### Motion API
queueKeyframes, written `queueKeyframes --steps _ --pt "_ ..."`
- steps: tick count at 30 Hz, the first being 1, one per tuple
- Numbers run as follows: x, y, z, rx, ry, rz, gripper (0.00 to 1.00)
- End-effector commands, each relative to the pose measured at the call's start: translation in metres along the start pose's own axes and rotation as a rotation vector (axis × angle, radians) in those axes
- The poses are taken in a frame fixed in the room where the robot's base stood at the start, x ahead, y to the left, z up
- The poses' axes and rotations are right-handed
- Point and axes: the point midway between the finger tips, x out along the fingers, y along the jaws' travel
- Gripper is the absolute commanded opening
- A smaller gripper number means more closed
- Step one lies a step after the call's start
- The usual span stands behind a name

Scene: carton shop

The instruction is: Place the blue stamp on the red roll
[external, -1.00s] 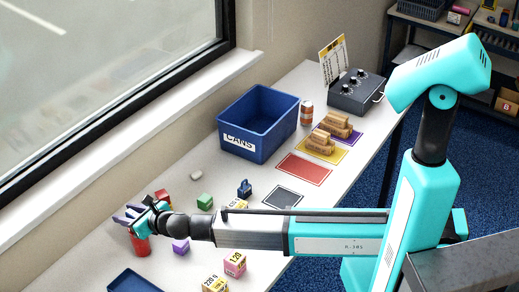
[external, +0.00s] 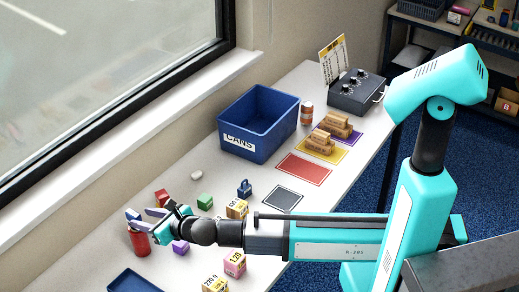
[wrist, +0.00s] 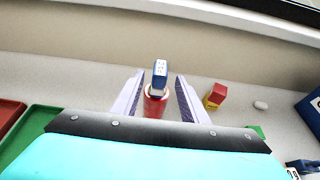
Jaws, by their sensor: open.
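The red roll (external: 139,242) stands upright near the left end of the bench, and it shows in the wrist view (wrist: 154,106). A blue block with a white marked face (wrist: 160,72), which looks like the blue stamp, rests on top of the roll. It also shows in the external view (external: 131,214), partly hidden by the fingers. My gripper (wrist: 158,88) is open, with one finger on each side of the roll and stamp. In the wrist view gaps show between them and both fingers.
A red and yellow block (wrist: 215,95) is right of the roll in the wrist view. Green (external: 204,201) and purple (external: 180,247) cubes, a dark blue knobbed object (external: 244,188) and several boxes lie nearby. A blue CANS bin (external: 239,148) stands farther back.

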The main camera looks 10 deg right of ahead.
Motion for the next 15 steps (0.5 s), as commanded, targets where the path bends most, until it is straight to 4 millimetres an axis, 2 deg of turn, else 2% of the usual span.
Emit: queueKeyframes --steps 6,15 --pt "-0.016 -0.001 0.0 0.0 0.0 -0.001 0.4" --pt "-0.019 0.0 0.0 0.0 0.0 -0.001 0.4"
